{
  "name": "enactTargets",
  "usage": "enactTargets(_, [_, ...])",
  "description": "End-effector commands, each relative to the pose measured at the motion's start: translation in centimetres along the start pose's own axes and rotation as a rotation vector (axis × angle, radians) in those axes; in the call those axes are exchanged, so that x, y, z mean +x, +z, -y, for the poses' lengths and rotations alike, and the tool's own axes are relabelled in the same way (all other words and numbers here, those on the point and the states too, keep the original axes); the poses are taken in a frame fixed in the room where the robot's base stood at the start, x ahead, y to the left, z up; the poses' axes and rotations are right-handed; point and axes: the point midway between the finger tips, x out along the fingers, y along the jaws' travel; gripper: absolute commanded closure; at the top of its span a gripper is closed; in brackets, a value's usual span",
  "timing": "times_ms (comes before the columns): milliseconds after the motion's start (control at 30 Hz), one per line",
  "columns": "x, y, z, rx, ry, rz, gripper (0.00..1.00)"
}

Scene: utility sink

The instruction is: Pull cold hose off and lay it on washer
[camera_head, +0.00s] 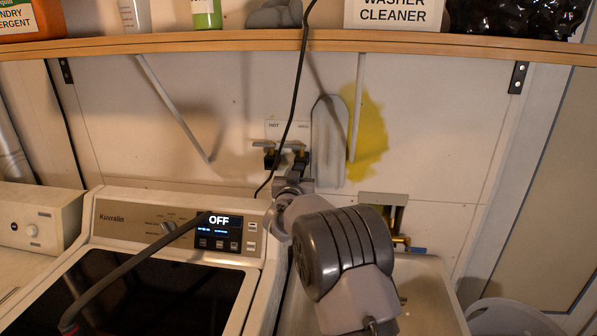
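The wall valve box with a HOT label (275,127) is at the centre, above the back of the washer. My gripper (288,160) is right in front of its fittings and hides much of them, including the right-hand side where a cold hose could be. I cannot tell whether its fingers are open or touch anything. A dark grey hose (130,264) lies slanted across the washer (180,203), from near the panel to the lower left, where its end shows a reddish band. The washer's display reads OFF. I cannot make out a separate cold hose.
A wooden shelf (230,42) with bottles crosses above. A thin black cable (293,95) hangs past my gripper. A utility sink (432,290) stands right of the washer, partly behind my arm, below a brass fitting (400,240). A grey board (328,145) is on the wall.

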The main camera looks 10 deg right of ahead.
Motion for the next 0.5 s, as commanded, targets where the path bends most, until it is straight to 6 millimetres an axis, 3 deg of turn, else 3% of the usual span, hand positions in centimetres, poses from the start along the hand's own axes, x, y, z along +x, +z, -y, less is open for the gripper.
enactTargets(33, [0.0,0.0,0.0,0.0,0.0,0.0,0.77])
enactTargets(167, [0.0,0.01,0.0,0.0,0.0,0.0,1.0])
enactTargets(500, [-0.32,0.06,0.02,0.0,0.0,-0.001,1.0])
